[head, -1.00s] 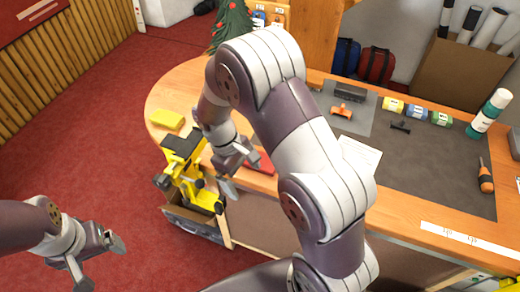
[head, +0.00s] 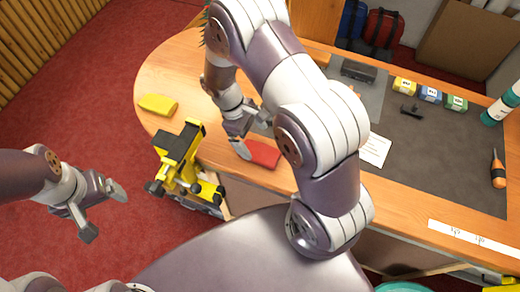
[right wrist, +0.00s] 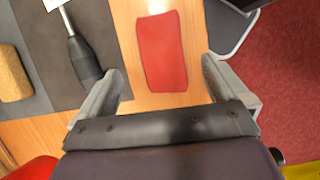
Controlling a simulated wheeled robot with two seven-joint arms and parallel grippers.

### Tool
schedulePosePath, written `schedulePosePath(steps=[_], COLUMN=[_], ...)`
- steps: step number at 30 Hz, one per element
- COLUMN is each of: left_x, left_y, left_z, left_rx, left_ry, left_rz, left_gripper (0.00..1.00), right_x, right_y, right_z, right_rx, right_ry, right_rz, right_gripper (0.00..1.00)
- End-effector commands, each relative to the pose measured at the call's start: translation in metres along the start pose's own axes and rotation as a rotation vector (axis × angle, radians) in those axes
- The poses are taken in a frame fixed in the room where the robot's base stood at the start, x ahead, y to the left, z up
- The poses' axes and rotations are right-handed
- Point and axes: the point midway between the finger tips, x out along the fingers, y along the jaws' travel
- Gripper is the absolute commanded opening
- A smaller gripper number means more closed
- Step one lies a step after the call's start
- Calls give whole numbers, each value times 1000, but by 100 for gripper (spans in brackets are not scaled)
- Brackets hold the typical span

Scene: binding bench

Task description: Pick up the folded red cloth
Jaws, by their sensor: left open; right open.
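The folded red cloth (head: 262,153) lies flat on the wooden bench near its front edge. In the right wrist view the cloth (right wrist: 162,51) lies ahead, between the lines of the two fingers. My right gripper (head: 242,135) is open and empty, just beside and above the cloth in the head view; it also shows in the right wrist view (right wrist: 155,80). I cannot tell the exact height above the bench. My left gripper (head: 104,212) is open and empty, out over the red floor at the left.
A yellow folded cloth (head: 158,104) lies at the bench's left end. A yellow and black machine (head: 182,165) stands by the front edge, near my right gripper. A dark-handled tool (right wrist: 82,58) lies close to one finger. A white sheet (head: 375,150) lies right of my arm.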

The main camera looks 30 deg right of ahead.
Motion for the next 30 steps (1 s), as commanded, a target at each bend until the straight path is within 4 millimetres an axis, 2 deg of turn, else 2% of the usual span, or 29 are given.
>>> schedulePosePath(steps=[6,9,12,17,22,23,30], left_x=[-24,-24,-24,-23,-23,-23,-23], left_y=[0,0,0,0,0,0,0], left_z=[-3,-3,-3,-3,-3,-3,-3], left_rx=[0,0,0,0,0,0,0], left_ry=[0,0,0,-1,-1,-1,-1], left_rz=[0,0,0,0,0,0,0], left_gripper=[87,87,87,87,87,87,87], right_x=[31,49,56,57,56,56,56], right_y=[-6,-5,-5,-5,-5,-5,-5], right_z=[1,-1,-2,-3,-3,-3,-3], right_rx=[-3,-1,0,0,0,0,0], right_ry=[-4,-3,0,1,1,1,1], right_rz=[-3,-1,-1,0,0,0,0], right_gripper=[100,100,100,100,48,42,42])
